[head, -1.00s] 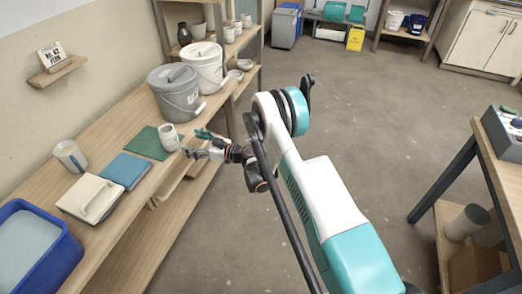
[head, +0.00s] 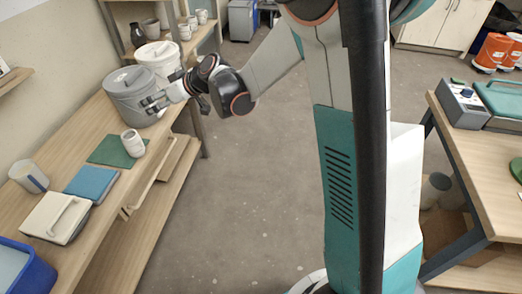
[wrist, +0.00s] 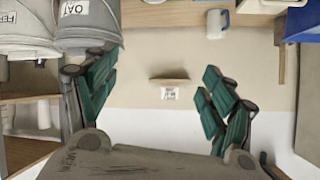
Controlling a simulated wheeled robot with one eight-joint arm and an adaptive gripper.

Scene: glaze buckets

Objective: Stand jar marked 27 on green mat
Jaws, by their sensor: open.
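A small pale jar (head: 133,143) stands upright at the right edge of the green mat (head: 105,150) on the wooden bench. Its base looks to be on the mat, though I cannot tell whether all of it is. Any number on it is too small to read. My gripper (head: 152,103) is open and empty, above and behind the jar, in front of the grey lidded bucket (head: 130,92). It is apart from the jar. In the wrist view its spread fingers (wrist: 155,100) have nothing between them but the wall and a small sign behind; the jar does not show there.
A white bucket (head: 158,57) stands behind the grey one. Several cups (head: 185,31) stand on the back shelf. The floor is open.

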